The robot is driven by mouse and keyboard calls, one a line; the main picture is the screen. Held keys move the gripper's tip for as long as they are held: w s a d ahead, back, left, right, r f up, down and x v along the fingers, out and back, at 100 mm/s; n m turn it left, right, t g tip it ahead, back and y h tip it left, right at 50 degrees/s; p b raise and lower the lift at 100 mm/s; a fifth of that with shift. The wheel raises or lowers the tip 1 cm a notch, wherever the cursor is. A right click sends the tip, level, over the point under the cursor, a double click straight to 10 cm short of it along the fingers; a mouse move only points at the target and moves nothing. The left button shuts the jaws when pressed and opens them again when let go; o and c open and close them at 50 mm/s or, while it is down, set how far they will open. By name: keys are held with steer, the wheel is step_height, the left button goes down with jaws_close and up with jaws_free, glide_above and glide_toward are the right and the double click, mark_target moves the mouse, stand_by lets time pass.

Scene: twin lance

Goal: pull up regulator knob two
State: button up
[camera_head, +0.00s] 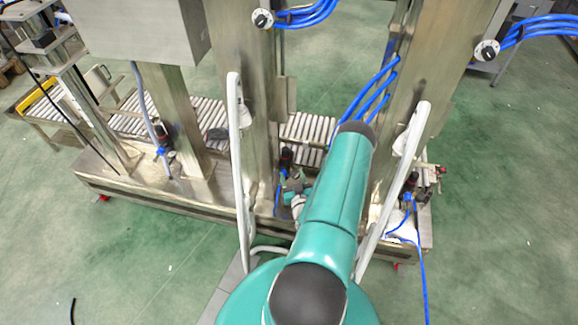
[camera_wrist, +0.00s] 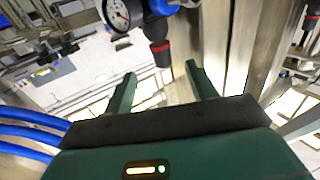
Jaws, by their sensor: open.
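Black regulator knobs with red rings show in the head view: one at left (camera_head: 165,139), one in the middle (camera_head: 286,155) and one at right (camera_head: 411,180). No number is readable, so I cannot tell from markings which is two. My arm reaches to the middle one, and it partly hides my gripper. In the wrist view, a black knob (camera_wrist: 160,53) with a red ring sits under a regulator with a white round gauge (camera_wrist: 118,14). My gripper (camera_wrist: 161,82) is open, its two green fingers apart and the knob just beyond their tips, between them. Nothing is held.
Steel columns (camera_head: 245,80) and pale upright rails (camera_head: 238,150) stand close around my arm. Blue hoses (camera_head: 370,95) hang near it, and blue hoses (camera_wrist: 30,135) also cross the wrist view's left. A roller conveyor (camera_head: 305,130) runs behind. Green floor is open in front.

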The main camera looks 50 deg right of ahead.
steer(key=v, duration=0.5)
stand_by(0.6)
